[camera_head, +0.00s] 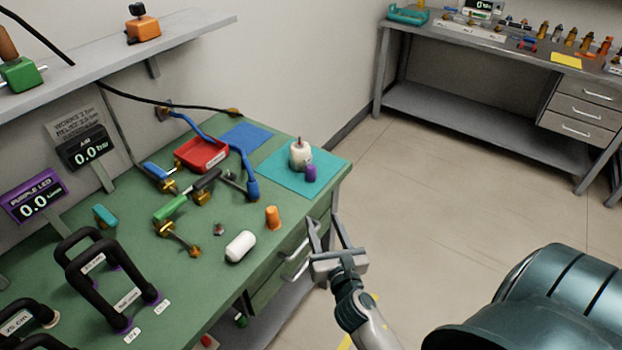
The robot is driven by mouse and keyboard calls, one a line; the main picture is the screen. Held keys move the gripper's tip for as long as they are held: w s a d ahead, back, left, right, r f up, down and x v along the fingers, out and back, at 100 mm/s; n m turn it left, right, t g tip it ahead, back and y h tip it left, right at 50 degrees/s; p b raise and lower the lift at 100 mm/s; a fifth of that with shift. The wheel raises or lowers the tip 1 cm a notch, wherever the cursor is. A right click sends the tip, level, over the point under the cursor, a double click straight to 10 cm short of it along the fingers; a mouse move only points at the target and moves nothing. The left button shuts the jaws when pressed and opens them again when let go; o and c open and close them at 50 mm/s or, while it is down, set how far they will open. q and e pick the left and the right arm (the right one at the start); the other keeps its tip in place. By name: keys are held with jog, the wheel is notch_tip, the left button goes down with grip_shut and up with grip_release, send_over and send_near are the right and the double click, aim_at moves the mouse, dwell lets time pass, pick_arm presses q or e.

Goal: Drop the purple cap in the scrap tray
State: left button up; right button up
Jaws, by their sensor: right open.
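The purple cap (311,173) stands on the teal mat (291,184) near the far right corner of the green bench, close beside a white bottle-like part (296,146). A red tray (188,158) lies farther left on the bench, with a label on its front; its writing is too small to read, and I take it as the scrap tray. My right gripper (329,224) is open and empty, just off the bench's right edge, nearer to me than the cap. My left gripper is not in view.
Valves with blue, green and black handles (170,208) and a blue hose (251,187) lie around the tray. Black handled frames (117,297) stand at the near left.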

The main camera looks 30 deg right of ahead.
jog(key=r, duration=0.1)
jog(key=r+n, duration=0.1)
jog(key=r, duration=0.1)
jog(key=shift+d+t+h, duration=0.3)
jog(key=shift+t, duration=0.1)
